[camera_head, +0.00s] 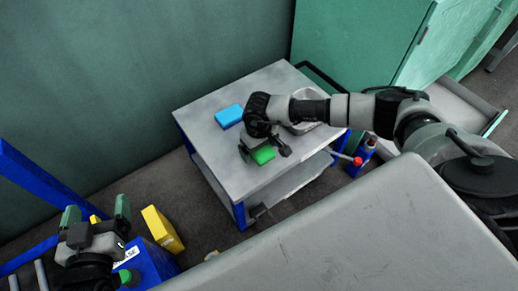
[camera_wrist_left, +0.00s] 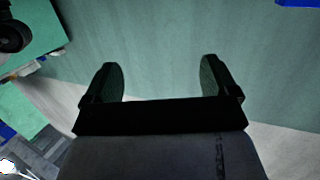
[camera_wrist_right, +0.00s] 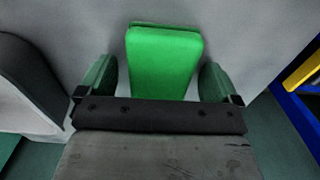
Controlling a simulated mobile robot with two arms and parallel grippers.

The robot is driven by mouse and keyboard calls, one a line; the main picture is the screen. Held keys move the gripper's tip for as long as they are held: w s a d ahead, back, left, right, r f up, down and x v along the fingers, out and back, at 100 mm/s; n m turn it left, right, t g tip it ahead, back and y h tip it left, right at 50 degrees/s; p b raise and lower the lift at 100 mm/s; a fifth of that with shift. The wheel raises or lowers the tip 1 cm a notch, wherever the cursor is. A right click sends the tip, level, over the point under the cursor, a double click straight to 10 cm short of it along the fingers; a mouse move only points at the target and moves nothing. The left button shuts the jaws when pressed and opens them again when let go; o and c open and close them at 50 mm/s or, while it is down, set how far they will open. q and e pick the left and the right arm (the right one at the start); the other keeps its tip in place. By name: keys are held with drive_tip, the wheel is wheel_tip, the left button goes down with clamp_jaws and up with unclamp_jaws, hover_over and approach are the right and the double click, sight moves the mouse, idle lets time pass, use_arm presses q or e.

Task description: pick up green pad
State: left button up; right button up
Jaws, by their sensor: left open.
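The green pad (camera_head: 264,155) lies on the grey top of a small table (camera_head: 215,165), near its front edge. My right gripper (camera_head: 263,147) is over the pad, pointing down at it. In the right wrist view the green pad (camera_wrist_right: 165,62) sits between the two fingers (camera_wrist_right: 159,80), with a narrow gap visible on the left side; the gripper is open. My left gripper (camera_head: 96,211) is open and empty at the lower left, away from the table; its spread fingers (camera_wrist_left: 161,80) also show in the left wrist view.
A blue pad (camera_head: 229,116) lies on the table to the left of my right gripper. A metal bowl (camera_head: 303,124) is partly hidden behind my right arm. A yellow box (camera_head: 162,229) and a blue bin (camera_head: 148,262) stand near my left gripper. Green cabinets (camera_head: 365,40) stand behind.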

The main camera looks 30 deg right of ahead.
sight(264, 148)
drive_tip(key=c, duration=0.9)
drive_tip(key=shift+c, duration=0.2)
drive_tip(key=shift+r, duration=0.15)
drive_tip(key=shift+r+p, duration=0.3)
drive_tip(key=shift+r, duration=0.3)
wheel_tip(264, 148, up, 3)
drive_tip(key=shift+f+p, duration=0.2)
drive_tip(key=shift+p, duration=0.25)
drive_tip(key=shift+s+d+r, duration=0.4)
drive_tip(key=shift+d+r, duration=0.1)
drive_tip(key=shift+d, duration=0.1)
use_arm(q)
drive_tip(key=s+a+f+g+y+p, duration=0.2)
drive_tip(key=s+a+f+g+y, duration=0.1)
drive_tip(key=s+f+g, duration=0.5)
drive_tip(key=shift+s+a+f+n+g, duration=0.15)
drive_tip(key=shift+s+a+n+g, duration=0.15)
drive_tip(key=shift+s+a+g, duration=0.65)
use_arm(e)
drive_tip(key=s+d+r, duration=0.6)
drive_tip(key=s+d, duration=0.1)
drive_tip(key=shift+d, duration=0.3)
use_arm(q)
drive_tip(key=shift+s+d+g, duration=0.2)
drive_tip(key=shift+d+g, duration=0.05)
